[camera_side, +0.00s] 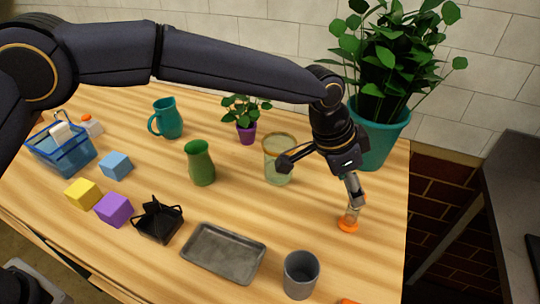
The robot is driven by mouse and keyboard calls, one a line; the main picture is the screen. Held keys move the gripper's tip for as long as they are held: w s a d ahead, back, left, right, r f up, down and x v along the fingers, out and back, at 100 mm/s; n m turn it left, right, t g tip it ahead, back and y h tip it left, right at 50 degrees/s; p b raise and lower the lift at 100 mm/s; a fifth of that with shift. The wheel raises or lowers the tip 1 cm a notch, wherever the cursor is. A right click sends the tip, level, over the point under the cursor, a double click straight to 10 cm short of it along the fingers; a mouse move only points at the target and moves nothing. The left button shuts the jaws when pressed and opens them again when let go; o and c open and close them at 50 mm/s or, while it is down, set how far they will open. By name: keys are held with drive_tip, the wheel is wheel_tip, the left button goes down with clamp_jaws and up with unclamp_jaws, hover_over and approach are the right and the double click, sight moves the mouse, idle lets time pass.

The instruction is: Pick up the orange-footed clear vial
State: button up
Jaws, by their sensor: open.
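The orange-footed clear vial (348,223) stands upright near the right edge of the wooden table. Its orange foot shows plainly, and its clear body is partly covered by a finger of my gripper. My gripper (321,182) is open, with its fingers spread. One finger reaches left in front of the clear glass jar, and the other points down at the top of the vial. I cannot tell whether that finger touches the vial or is only in front of it. I see nothing held.
A clear jar (278,170) with a tan rim and a large teal-potted plant (376,139) stand close behind my gripper. A grey cup (300,275) and grey tray (222,253) are in front. A green vase (200,163) stands left. Table between vial and cup is clear.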

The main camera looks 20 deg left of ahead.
sight(357, 210)
drive_tip(key=x, duration=1)
drive_tip(key=shift+a, duration=0.1)
drive_tip(key=shift+c, duration=0.2)
clamp_jaws()
drive_tip(key=shift+w, duration=0.1)
